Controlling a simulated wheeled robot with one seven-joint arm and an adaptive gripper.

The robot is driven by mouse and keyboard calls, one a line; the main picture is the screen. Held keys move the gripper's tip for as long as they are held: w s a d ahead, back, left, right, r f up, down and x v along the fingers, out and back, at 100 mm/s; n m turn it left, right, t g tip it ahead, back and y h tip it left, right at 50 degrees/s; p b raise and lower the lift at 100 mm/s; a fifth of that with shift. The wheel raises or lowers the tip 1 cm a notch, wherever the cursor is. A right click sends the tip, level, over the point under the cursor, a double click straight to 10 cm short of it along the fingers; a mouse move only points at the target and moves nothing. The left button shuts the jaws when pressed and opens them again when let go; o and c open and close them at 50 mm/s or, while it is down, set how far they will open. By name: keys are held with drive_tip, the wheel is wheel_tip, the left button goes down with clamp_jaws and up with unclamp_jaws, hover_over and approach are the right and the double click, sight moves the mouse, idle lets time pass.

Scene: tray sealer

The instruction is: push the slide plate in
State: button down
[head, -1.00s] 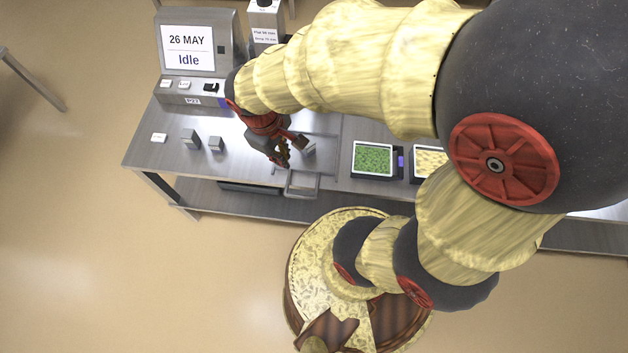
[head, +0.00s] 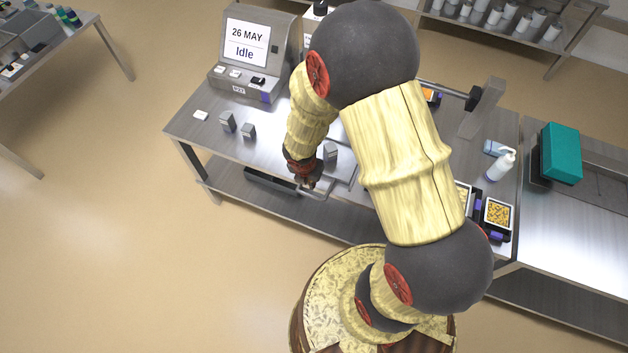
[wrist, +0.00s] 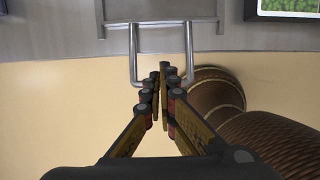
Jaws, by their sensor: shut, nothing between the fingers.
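The slide plate (wrist: 165,10) is a grey metal plate at the table's front edge, and part of it shows in the head view (head: 344,168). Its U-shaped handle (wrist: 134,52) sticks out past the edge over the floor, also seen in the head view (head: 322,192). My gripper (wrist: 160,68) is shut and empty. Its fingertips overlap the handle in the wrist view, between the two side bars, and hide part of its outer bar. In the head view my gripper (head: 309,184) is at the handle. I cannot tell whether they touch.
The sealer's screen (head: 247,43) reads "26 MAY" and "Idle". Small grey blocks (head: 248,131) stand left of my gripper, and another block (head: 331,151) is close behind it. Filled trays (head: 497,214) and a white bottle (head: 501,165) are on the right.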

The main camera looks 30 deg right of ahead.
sight(317, 185)
drive_tip(key=w+d+f+b, duration=0.1)
drive_tip(key=f, duration=0.1)
drive_tip(key=w+d+f+b, duration=0.1)
drive_tip(key=f, duration=0.2)
drive_tip(key=d+f+b, duration=0.1)
drive_tip(key=f, duration=0.2)
drive_tip(key=shift+w+d+b, duration=0.3)
drive_tip(key=shift+w, duration=0.1)
drive_tip(key=shift+w+d, duration=0.45)
drive_tip(key=shift+d, duration=0.1)
drive_tip(key=shift+d, duration=0.1)
